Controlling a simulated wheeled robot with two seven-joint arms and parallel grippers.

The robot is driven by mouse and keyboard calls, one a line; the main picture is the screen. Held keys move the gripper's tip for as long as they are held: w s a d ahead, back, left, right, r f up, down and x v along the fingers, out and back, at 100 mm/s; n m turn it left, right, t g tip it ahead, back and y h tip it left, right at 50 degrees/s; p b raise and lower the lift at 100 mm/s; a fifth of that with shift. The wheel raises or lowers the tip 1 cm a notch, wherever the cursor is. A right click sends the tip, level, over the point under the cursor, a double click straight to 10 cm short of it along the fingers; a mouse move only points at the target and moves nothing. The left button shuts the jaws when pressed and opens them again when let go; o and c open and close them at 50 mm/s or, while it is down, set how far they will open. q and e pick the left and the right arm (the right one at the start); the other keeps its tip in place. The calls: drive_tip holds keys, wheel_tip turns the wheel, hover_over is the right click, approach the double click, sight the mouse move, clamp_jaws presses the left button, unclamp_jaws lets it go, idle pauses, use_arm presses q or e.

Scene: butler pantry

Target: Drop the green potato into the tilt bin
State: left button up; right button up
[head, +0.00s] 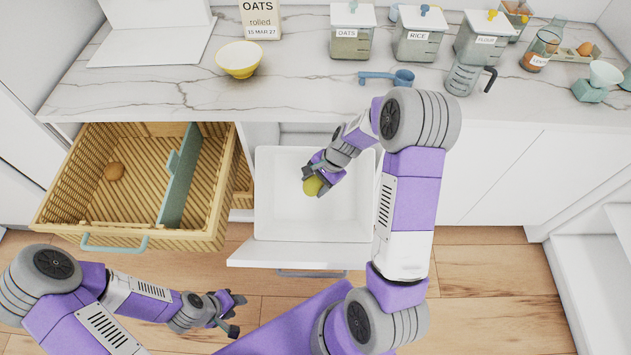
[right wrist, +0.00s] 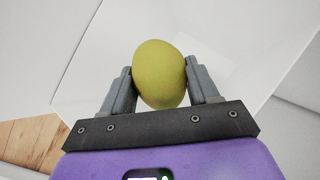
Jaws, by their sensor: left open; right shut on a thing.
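The green potato (head: 313,187) is yellow-green and held between the fingers of my right gripper (head: 322,178). In the right wrist view the potato (right wrist: 159,74) sits between both fingers of the right gripper (right wrist: 160,85), which touch its sides. The white tilt bin (head: 265,215) is pulled out below the counter, and the potato is over its opening. The inside of the bin looks empty where I can see it. My left gripper (head: 232,312) is open and empty, low over the floor at the left front.
A wooden slatted drawer (head: 140,215) with a green divider stands open left of the bin, with a brown potato (head: 114,171) inside.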

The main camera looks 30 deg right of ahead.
drive_tip(key=w+d+f+b, duration=0.1)
drive_tip(key=w+f+b, duration=0.1)
drive_tip(key=f, duration=0.4)
drive_tip(key=w+d+f+b, duration=0.1)
drive_tip(key=w+f+b, duration=0.1)
drive_tip(key=f, duration=0.3)
drive_tip(key=shift+w+d+f+b, duration=0.35)
drive_tip(key=shift+w+d+b, duration=0.05)
drive_tip(key=o, duration=1.2)
drive_tip(key=shift+o, duration=0.2)
drive_tip(key=p+v, duration=0.3)
drive_tip(key=v, duration=0.4)
drive_tip(key=shift+d+r, duration=0.15)
drive_tip(key=shift+r, duration=0.1)
